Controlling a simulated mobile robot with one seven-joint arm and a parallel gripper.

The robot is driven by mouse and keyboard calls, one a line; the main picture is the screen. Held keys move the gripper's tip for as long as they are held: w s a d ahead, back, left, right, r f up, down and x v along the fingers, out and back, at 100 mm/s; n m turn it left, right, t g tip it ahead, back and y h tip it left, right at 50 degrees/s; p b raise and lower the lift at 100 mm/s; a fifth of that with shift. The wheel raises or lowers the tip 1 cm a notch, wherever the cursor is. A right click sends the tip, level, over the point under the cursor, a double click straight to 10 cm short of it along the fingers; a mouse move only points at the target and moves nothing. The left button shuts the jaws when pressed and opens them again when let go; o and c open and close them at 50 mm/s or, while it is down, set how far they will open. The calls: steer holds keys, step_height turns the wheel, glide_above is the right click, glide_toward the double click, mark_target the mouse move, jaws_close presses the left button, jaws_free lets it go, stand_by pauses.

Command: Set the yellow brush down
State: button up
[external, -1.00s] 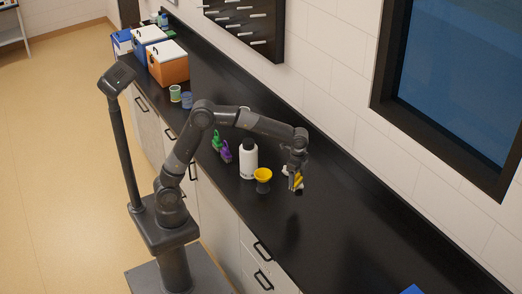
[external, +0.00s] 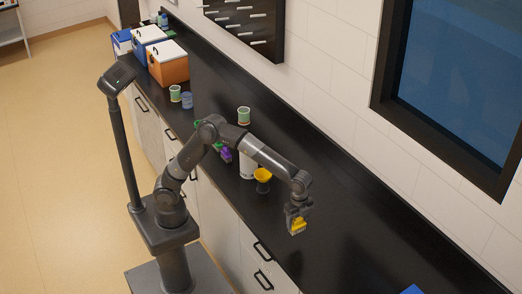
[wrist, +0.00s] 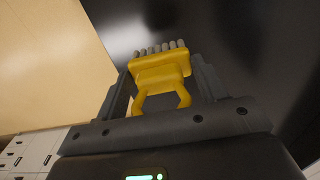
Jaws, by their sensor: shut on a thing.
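The yellow brush (external: 298,226) is held in my gripper (external: 297,217) over the black counter (external: 350,235). In the wrist view the yellow brush (wrist: 161,72) sits between the two fingers of my gripper (wrist: 160,85), its grey bristles pointing away from the palm. My gripper is shut on its yellow handle. Whether the bristles touch the counter, I cannot tell.
A yellow funnel on a dark stand (external: 263,176) and a white bottle (external: 248,165), partly behind my arm, stand to the left. A purple brush (external: 226,155) is farther left. A green-banded cup (external: 244,116) stands near the wall. The counter to the right is mostly clear.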

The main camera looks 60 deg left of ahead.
steer(key=shift+w+a+f, duration=0.3)
steer(key=shift+w+f, duration=0.75)
steer(key=shift+f, duration=0.25)
steer(key=shift+w+a+f, duration=0.25)
steer(key=shift+w+f, duration=0.8)
steer(key=shift+f, duration=0.3)
steer(key=shift+w+a+f, duration=0.3)
steer(key=shift+w+f, duration=0.75)
steer(key=shift+f, duration=0.25)
steer(key=shift+f, duration=0.1)
steer(key=o, duration=1)
